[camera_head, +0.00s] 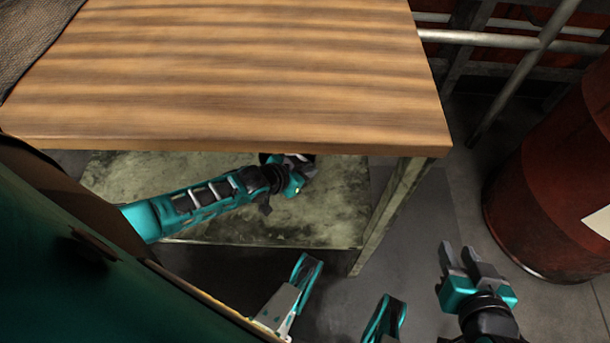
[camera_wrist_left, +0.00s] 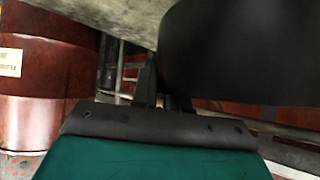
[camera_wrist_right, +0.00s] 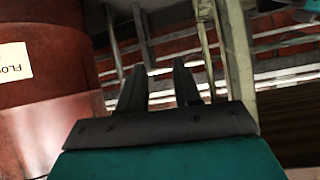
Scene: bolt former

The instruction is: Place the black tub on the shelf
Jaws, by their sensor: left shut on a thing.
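The black tub (camera_wrist_left: 245,50) fills the upper right of the left wrist view as a smooth, dark curved wall. My left gripper (camera_wrist_left: 158,80) is shut on its edge. In the head view my left arm reaches under the wooden tabletop, and the left gripper (camera_head: 298,163) is over the back part of the lower shelf (camera_head: 325,215). The tabletop hides most of the tub there. I cannot tell whether the tub touches the shelf. My right gripper (camera_head: 459,258) is open and empty, right of the table; its two fingers stand apart in the right wrist view (camera_wrist_right: 160,82).
The wooden tabletop (camera_head: 230,75) overhangs the shelf, with a table leg (camera_head: 393,210) at the shelf's right. A red-brown barrel (camera_head: 555,190) stands at the right. Metal rails (camera_head: 500,40) run behind.

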